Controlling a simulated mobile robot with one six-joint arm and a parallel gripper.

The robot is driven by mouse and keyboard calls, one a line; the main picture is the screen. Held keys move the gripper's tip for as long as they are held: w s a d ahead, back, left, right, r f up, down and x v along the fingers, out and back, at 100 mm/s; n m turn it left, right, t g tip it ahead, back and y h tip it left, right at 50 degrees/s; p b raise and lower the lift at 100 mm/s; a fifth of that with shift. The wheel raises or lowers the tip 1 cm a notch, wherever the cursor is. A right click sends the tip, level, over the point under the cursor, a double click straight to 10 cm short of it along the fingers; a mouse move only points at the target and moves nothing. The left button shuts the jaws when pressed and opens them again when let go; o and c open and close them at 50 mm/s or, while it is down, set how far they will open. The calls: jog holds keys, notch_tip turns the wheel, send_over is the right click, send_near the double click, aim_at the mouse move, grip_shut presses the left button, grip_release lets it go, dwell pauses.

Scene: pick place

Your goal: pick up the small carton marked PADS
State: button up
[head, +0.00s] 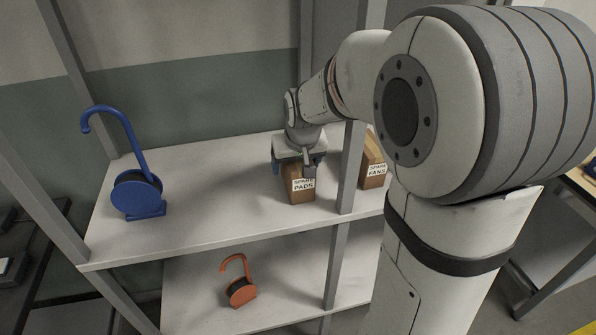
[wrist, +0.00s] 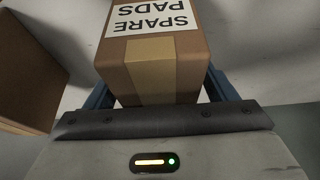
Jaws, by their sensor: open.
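The small brown carton marked SPARE PADS (head: 298,190) stands on the upper shelf (head: 225,205), under my gripper. In the wrist view the carton (wrist: 152,60) fills the upper middle, with its label upside down and a tan tape strip down its near face. My gripper (head: 294,172) is over the carton, pointing down. Blue finger parts show at both sides of the carton in the wrist view, so the open jaws straddle it. The fingertips are hidden behind the carton there, and whether they touch it I cannot tell.
A carton marked SPARE FANS (head: 374,172) stands to the right, behind a grey shelf post (head: 348,165). A brown box (wrist: 28,70) is close at left in the wrist view. A blue hooked object (head: 137,190) stands at left; an orange one (head: 240,290) is on the lower shelf.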

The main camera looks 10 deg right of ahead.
jog(key=shift+f, duration=0.15)
jog(key=shift+c, duration=0.6)
jog(key=c, duration=1.1)
